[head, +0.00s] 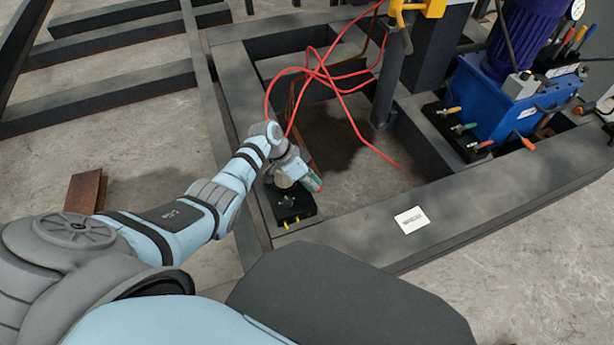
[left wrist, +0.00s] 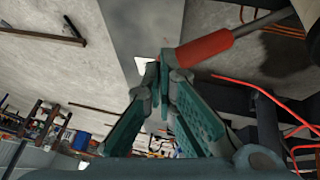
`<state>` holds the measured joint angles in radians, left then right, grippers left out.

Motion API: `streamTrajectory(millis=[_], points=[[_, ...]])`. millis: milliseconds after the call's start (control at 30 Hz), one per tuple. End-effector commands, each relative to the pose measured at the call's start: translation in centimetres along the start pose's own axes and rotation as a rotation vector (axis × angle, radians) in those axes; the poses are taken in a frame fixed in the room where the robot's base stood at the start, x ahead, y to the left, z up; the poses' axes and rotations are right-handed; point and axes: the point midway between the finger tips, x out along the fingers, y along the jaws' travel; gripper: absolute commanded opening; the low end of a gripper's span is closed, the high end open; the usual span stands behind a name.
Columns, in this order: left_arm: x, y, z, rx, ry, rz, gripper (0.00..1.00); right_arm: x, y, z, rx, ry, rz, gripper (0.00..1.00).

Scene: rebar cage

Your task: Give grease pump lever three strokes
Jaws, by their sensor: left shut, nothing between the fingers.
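The lever, a grey rod with a red grip (left wrist: 205,48), crosses the upper right of the left wrist view. My left gripper (head: 314,181) is over the frame's near left corner, beside a small black unit (head: 290,208) with yellow fittings, which seems to be the grease pump. In the left wrist view its teal fingers (left wrist: 164,62) are shut and empty, with the tips right at the end of the red grip. I cannot tell whether they touch it. In the head view the lever is mostly hidden by my arm and gripper. My right gripper is not in view.
A dark steel frame (head: 430,225) surrounds an open floor area. Loose red hoses (head: 325,75) hang close behind my left gripper. A blue hydraulic unit (head: 490,95) with coloured levers stands at right. A white label (head: 411,219) lies on the near beam.

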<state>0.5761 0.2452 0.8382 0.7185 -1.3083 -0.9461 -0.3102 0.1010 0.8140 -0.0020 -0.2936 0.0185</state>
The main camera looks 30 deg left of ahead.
Motion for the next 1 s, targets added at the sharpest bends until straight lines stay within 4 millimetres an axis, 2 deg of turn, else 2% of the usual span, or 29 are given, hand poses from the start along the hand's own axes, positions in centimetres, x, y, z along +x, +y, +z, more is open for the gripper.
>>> streamTrajectory(millis=[800,1000], points=[[1.2,0.7,0.6,0.000,-0.001,0.000,0.00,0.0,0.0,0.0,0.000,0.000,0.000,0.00],[2.0,1.2,1.1,-0.001,-0.001,0.001,0.00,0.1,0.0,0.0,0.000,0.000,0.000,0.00]])
